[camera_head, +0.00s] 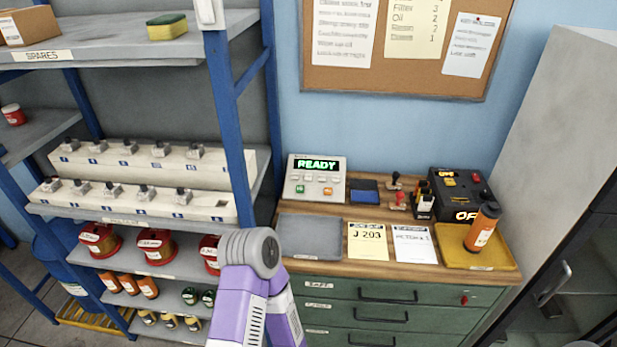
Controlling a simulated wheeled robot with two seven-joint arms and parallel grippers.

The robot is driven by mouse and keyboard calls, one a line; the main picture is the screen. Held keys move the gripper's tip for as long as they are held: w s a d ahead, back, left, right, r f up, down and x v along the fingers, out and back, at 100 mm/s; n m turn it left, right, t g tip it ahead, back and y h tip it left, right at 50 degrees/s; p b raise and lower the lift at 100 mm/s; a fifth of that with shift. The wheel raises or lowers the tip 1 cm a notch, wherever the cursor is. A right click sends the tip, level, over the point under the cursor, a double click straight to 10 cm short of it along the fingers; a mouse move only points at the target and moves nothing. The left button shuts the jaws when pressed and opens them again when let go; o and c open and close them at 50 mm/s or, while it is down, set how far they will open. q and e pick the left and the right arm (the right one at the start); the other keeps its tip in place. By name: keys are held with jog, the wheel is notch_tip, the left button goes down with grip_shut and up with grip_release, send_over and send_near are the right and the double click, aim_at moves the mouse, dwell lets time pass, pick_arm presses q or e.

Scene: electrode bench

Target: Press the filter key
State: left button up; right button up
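A white console (334,198) stands at the back left of the wooden bench top, its green display (317,164) reading READY. Below the display are several small keys, including an orange key (327,191). The key labels are too small to read, so I cannot tell which one is the filter key. A purple and grey link of my arm rises at the bottom centre, in front of the shelf. Neither of my grippers shows in this view.
A grey tray (310,237), a yellow card (368,241) and a white card (414,244) lie in front of the console. A blue pad (363,190), stamps (396,200), a black box (460,190) and an orange bottle (482,230) on a yellow tray (450,258) are to its right.

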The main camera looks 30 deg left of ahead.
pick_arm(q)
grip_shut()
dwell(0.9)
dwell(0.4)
